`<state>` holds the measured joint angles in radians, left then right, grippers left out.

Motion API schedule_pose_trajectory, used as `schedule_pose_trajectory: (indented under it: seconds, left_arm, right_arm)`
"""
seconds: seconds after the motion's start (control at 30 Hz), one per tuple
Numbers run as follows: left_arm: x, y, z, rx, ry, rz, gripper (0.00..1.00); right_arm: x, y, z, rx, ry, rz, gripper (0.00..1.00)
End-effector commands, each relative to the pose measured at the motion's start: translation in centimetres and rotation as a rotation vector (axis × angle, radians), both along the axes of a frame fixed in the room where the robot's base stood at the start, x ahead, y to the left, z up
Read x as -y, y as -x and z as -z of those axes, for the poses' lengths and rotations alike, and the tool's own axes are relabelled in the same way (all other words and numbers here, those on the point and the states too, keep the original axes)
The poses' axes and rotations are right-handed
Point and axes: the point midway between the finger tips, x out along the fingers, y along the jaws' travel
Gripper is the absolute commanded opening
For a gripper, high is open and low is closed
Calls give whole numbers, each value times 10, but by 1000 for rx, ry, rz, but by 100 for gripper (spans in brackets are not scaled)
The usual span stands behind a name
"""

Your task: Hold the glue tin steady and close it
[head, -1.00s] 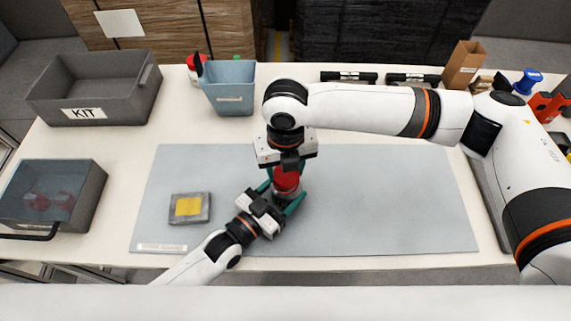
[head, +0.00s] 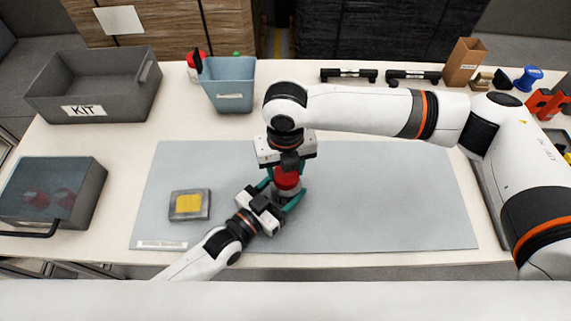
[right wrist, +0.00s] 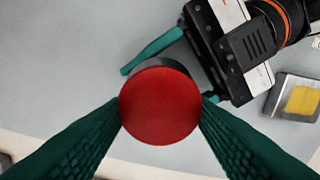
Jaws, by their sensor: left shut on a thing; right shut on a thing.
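The glue tin (head: 281,193) stands upright on the grey mat, mostly hidden by my grippers. Its red lid (head: 287,179) is on top, and it also shows as a red disc in the right wrist view (right wrist: 160,104). My right gripper (head: 287,172) comes from above and is shut on the red lid, one green finger on each side. My left gripper (head: 283,198) comes in low from the front left and is shut on the tin's body below the lid. Whether the lid is fully seated cannot be seen.
A grey block with a yellow pad (head: 189,205) lies on the mat (head: 390,200) to the left. A KIT bin (head: 95,85), a lidded grey box (head: 50,190) and a blue bin (head: 230,85) stand around it. The mat's right side is clear.

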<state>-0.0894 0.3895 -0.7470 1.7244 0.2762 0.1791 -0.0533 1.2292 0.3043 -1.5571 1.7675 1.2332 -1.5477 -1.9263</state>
Motion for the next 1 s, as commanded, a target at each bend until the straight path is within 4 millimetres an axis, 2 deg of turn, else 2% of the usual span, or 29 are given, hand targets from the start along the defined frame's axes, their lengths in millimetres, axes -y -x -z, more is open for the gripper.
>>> schedule_pose_trajectory:
  seconds: [0.17, 1.0]
  left_arm:
    - [0, 0, 1, -1, -1, 0, 0]
    - [0, 0, 1, -1, -1, 0, 0]
  right_arm:
    - [1, 0, 0, -2, -2, 203, 29]
    - [4, 7, 1, -4, 1, 2190, 29]
